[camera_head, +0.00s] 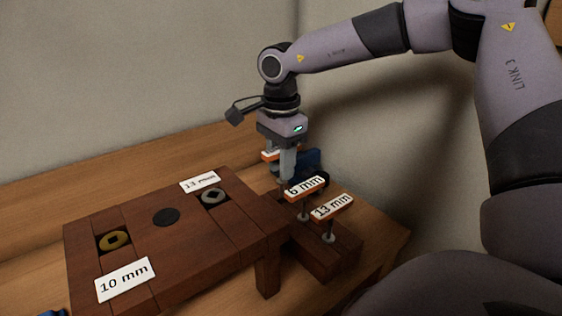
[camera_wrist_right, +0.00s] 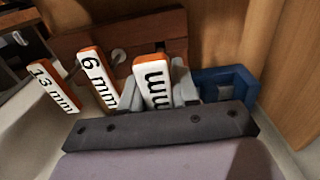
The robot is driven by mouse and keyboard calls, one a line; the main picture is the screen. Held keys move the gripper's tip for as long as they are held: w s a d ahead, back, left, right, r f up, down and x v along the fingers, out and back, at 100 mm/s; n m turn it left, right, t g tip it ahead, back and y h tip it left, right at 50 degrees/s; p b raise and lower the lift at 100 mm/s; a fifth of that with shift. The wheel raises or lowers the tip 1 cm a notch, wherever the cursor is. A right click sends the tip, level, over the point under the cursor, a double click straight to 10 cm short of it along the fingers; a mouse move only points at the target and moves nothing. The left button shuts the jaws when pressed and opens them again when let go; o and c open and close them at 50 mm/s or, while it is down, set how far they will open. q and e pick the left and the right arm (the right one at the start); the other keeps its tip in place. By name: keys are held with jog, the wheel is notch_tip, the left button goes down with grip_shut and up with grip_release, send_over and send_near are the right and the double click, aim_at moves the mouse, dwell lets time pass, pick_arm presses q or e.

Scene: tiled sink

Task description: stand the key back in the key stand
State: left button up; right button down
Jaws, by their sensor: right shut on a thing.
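My right gripper (camera_head: 287,168) points down over the far end of the wooden key stand (camera_head: 327,262). It is shut on a key (camera_wrist_right: 155,82) with an orange and white handle; only "mm" of its label shows in the right wrist view. In the head view, a bit of this handle (camera_head: 269,154) shows beside the fingers. The 6 mm key (camera_head: 305,186) and the 13 mm key (camera_head: 332,206) stand upright in the stand, nearer the camera. Whether the held key's lower end is in or above a hole is hidden. My left gripper is out of view.
A raised wooden board (camera_head: 185,245) stands left of the key stand, with labelled square-holed inserts and a black disc (camera_head: 165,217). A blue object (camera_head: 309,160) lies just behind the gripper, and appears as an open box (camera_wrist_right: 226,84) in the wrist view. A wall is behind.

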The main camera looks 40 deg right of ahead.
jog(key=shift+b, duration=0.35)
dwell(0.9)
jog(key=shift+f, duration=0.15)
jog(key=shift+f+b, duration=0.35)
jog(key=shift+b, duration=0.05)
jog(key=shift+f+b, duration=1.6)
jog(key=shift+f, duration=0.25)
jog(key=c, duration=0.8)
grip_release()
